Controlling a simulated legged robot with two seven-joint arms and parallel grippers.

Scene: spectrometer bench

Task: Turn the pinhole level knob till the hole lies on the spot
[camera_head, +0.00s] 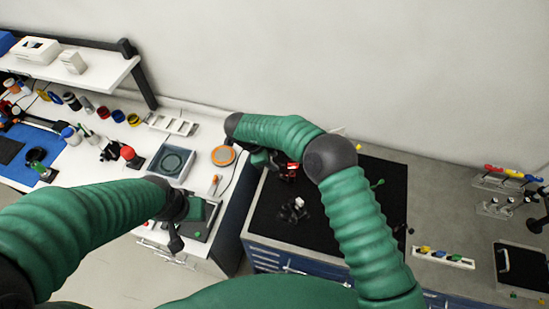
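My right gripper (274,160) hangs at the back left of the black bench top (338,218), partly behind my own green arm. A small red and dark device (289,171) stands right beside it; whether they touch I cannot tell. A small dark mount with a white top (297,206) stands nearer on the black top. I cannot make out the pinhole, its level knob or the spot at this size. My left gripper (175,244) points down at the front edge of the white table, away from these. The finger gaps of both grippers are unclear.
On the right are a rack of coloured parts (442,256) and a black tray (522,270).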

